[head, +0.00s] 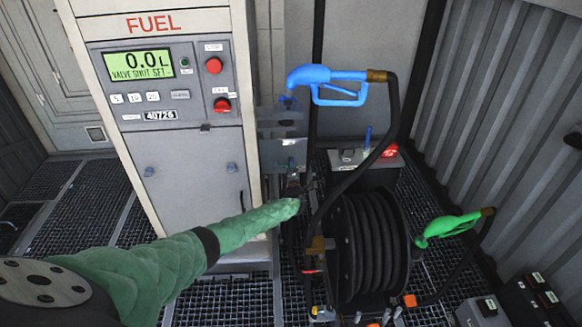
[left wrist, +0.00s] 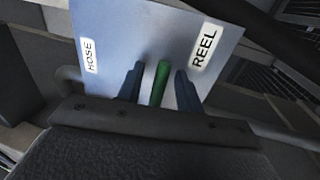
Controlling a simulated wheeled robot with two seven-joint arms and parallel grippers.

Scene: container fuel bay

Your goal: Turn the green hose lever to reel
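The green hose lever (left wrist: 160,84) stands out from a pale plate (left wrist: 150,30) in the left wrist view. The plate carries a HOSE label on the left and a REEL label on the right, and the lever lies between them. My left gripper (left wrist: 159,86) is open, with one dark finger on each side of the lever; narrow gaps show beside it. In the head view my left gripper (head: 293,184) is low beside the fuel cabinet, at the end of my green-sleeved arm. My right gripper is not in view.
The fuel cabinet (head: 190,170) stands left of the gripper. A black hose reel (head: 372,245) is close on the right, with hoses hanging near the gripper. A blue nozzle (head: 318,76) is above and a green nozzle (head: 448,226) is at the right. Grating covers the floor.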

